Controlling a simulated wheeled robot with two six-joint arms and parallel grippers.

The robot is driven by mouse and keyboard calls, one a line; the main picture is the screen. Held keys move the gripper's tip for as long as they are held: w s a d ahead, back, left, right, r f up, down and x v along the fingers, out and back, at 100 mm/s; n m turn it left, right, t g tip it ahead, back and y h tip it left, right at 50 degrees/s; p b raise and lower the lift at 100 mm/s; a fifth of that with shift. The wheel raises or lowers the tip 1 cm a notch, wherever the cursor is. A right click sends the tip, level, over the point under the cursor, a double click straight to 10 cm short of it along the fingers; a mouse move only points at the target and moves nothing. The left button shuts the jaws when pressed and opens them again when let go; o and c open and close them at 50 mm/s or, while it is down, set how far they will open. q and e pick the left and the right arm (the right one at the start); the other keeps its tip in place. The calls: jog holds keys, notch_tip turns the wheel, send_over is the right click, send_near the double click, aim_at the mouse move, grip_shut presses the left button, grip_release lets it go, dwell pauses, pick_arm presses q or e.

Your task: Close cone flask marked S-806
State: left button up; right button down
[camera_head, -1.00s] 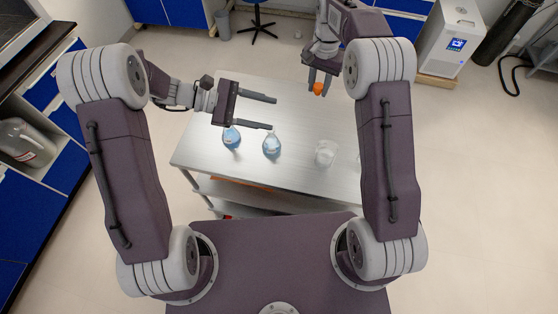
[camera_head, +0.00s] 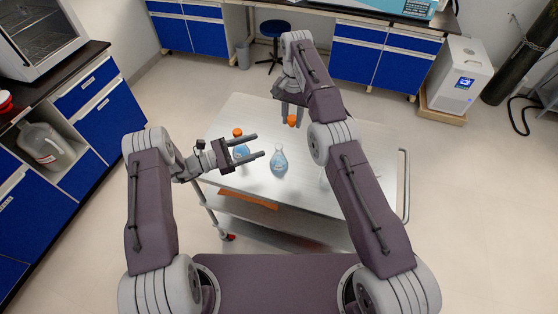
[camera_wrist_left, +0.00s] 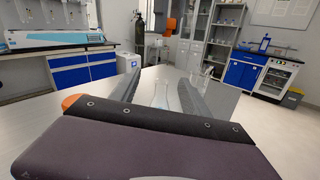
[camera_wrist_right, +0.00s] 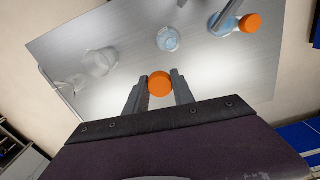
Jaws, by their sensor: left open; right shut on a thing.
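My right gripper (camera_head: 291,117) is shut on an orange cap (camera_wrist_right: 160,85), held above the table. An uncapped flask with blue liquid (camera_head: 279,161) stands upright on the table, nearer my body than that cap; it also shows in the right wrist view (camera_wrist_right: 168,39). My left gripper (camera_head: 259,145) is open and low over the table, pointing toward this flask. In the left wrist view the flask (camera_wrist_left: 161,96) appears between the fingers, apart from them. A second blue flask (camera_head: 241,153), with an orange cap (camera_head: 237,132), stands beside the left gripper. No S-806 marking is legible.
A clear glass beaker (camera_wrist_right: 101,61) stands on the metal table (camera_head: 240,190); in the head view my right arm largely covers it. More glassware (camera_wrist_right: 70,85) shows near it. The far part of the table is mostly clear.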

aim_at(275, 153)
jog(key=shift+s+a+f, duration=0.15)
jog(key=shift+a+f, duration=0.3)
jog(key=shift+a, duration=0.2)
pick_arm(q)
jog(key=f, duration=0.2)
jog(key=s+a+f+n, duration=0.1)
jog(key=s+f+n+t, duration=0.1)
jog(key=f, duration=0.1)
jog(key=shift+s+a+f+y, duration=0.2)
jog(key=shift+f+y, duration=0.1)
jog(key=shift+f, duration=0.05)
jog(key=shift+s+a+f+n, duration=0.1)
jog(key=shift+a+f+n, duration=0.1)
jog(key=shift+f+n, duration=0.1)
jog(key=shift+a, duration=0.2)
pick_arm(e)
jog(key=a, duration=0.1)
jog(key=s+a+f+n, duration=0.1)
jog(key=a, duration=0.1)
jog(key=shift+s+f, duration=0.1)
jog(key=shift+f, duration=0.05)
pick_arm(q)
jog(key=shift+d, duration=0.1)
jog(key=x, duration=1.2)
